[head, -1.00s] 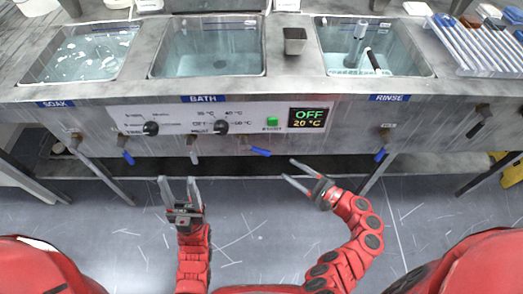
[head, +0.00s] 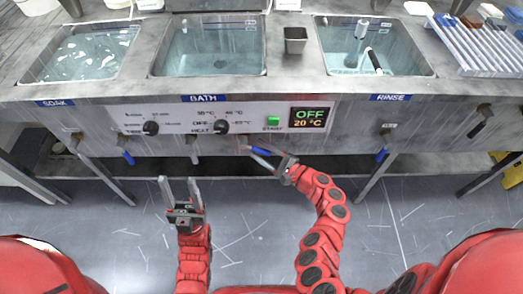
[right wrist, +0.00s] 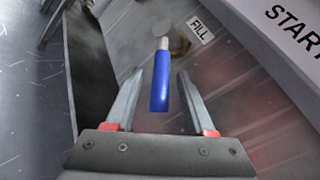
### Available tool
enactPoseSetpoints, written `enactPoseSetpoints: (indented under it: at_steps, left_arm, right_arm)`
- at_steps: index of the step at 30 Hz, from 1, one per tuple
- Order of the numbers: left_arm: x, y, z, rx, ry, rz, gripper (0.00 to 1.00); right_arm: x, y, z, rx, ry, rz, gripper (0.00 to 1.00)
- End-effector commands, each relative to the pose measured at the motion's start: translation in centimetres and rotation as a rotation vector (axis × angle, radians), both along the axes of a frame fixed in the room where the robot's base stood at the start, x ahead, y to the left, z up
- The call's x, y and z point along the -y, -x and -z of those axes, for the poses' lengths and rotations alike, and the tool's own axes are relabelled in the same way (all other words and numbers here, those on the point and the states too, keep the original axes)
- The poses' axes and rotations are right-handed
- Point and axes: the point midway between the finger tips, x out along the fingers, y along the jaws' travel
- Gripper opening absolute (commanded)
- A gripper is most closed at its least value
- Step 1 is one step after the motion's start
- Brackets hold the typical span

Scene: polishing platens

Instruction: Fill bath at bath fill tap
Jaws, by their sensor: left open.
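The bath (head: 175,62) is the middle basin in the head view, above the BATH label (head: 203,98). It looks pale blue inside; I cannot tell its water level. The bath fill tap has a blue lever (head: 261,151) under the panel; in the right wrist view the lever (right wrist: 160,82) points toward me beside a FILL label (right wrist: 200,29). My right gripper (right wrist: 155,85) is open, with one finger on each side of the lever and visible gaps between. My left gripper (head: 179,182) is open and empty in front of the bench, over the floor.
The control panel (head: 165,112) with knobs, a green START button (head: 273,121) and a display (head: 311,117) reading OFF, 20 °C sits above. Soak basin (head: 65,72) is left, rinse basin (head: 400,66) right. Other blue levers (head: 381,155) and bench legs flank the area.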

Motion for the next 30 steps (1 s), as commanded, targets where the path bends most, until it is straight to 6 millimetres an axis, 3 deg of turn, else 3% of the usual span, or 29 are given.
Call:
enactPoseSetpoints:
  at_steps: [1,9,30]
  left_arm:
    - [0.00,0.00,0.00,0.000,0.000,0.000,0.55]
    - [0.00,-0.01,0.00,0.000,0.000,0.000,0.55]
    - [0.00,0.00,0.00,0.000,0.000,0.000,0.55]
  right_arm:
    - [0.02,0.00,0.00,0.000,0.000,0.000,0.46]
    - [0.04,0.00,-0.01,0.000,0.000,0.000,0.00]
    - [0.05,0.01,0.01,0.000,0.000,0.000,0.00]
